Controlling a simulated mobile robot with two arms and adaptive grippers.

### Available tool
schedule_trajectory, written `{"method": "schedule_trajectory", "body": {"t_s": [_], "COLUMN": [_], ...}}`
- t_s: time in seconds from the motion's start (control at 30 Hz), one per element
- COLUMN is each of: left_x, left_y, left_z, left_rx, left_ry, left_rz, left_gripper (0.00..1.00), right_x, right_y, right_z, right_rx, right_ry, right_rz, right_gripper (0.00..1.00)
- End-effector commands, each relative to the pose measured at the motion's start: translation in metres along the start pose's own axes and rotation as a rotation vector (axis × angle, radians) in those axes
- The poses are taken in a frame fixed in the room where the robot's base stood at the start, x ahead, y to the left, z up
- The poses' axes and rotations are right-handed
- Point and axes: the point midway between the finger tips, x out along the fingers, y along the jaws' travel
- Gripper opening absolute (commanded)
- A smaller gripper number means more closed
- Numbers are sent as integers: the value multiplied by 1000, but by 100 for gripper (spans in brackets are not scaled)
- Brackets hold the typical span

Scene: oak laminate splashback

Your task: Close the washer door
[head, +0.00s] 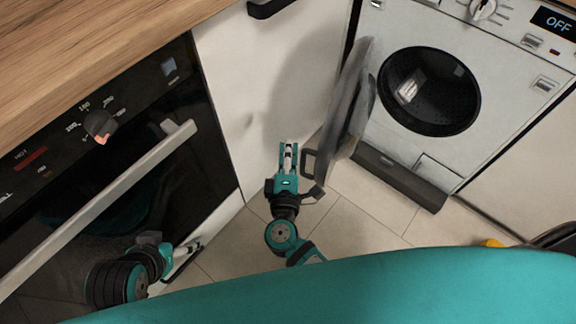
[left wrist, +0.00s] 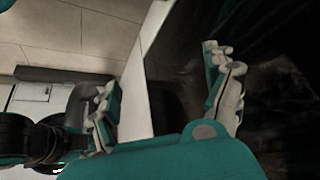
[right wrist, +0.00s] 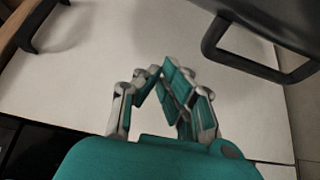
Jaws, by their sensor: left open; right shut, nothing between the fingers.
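The white washer (head: 440,160) stands at the upper right in the head view. Its round grey door (head: 347,105) is open, swung out to the left and seen nearly edge-on; the dark drum opening is uncovered. The door's black loop handle (head: 308,163) shows at its lower left, and also in the right wrist view (right wrist: 213,42). My right gripper (head: 288,148) is shut and empty, just left of the handle and apart from it. My left gripper (head: 194,248) is open and empty, low in front of the oven; its spread fingers show in the left wrist view (left wrist: 160,85).
A black oven (head: 130,180) with a long bar handle (head: 100,205) stands at the left under a wooden worktop (head: 80,50). A white cabinet panel (head: 240,90) is behind my right gripper. Tiled floor (head: 370,215) is free below the washer.

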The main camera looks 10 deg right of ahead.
Motion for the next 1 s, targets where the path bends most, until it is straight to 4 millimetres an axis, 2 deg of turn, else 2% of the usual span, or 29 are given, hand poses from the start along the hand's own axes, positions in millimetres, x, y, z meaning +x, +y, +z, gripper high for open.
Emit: {"method": "schedule_trajectory", "body": {"t_s": [0.07, 0.2, 0.33, 0.87, 1.0], "left_x": [0, -2, -3, -3, 0], "left_y": [0, -1, -1, -2, -1], "left_z": [-2, 8, 12, 13, 6], "left_rx": [0, -2, -2, -3, -2], "left_ry": [7, -38, -57, -63, -27], "left_rz": [1, -1, -2, -4, -2], "left_gripper": [86, 86, 86, 86, 86], "right_x": [16, 4, 0, -1, 3], "right_y": [0, 0, 0, 0, -1], "right_z": [0, 23, 34, 39, 45], "right_rx": [0, -3, -2, -1, -3], "right_ry": [-2, 0, 0, 7, 36], "right_rz": [1, -2, -1, 0, 1], "right_gripper": [0, 0, 0, 0, 0]}}
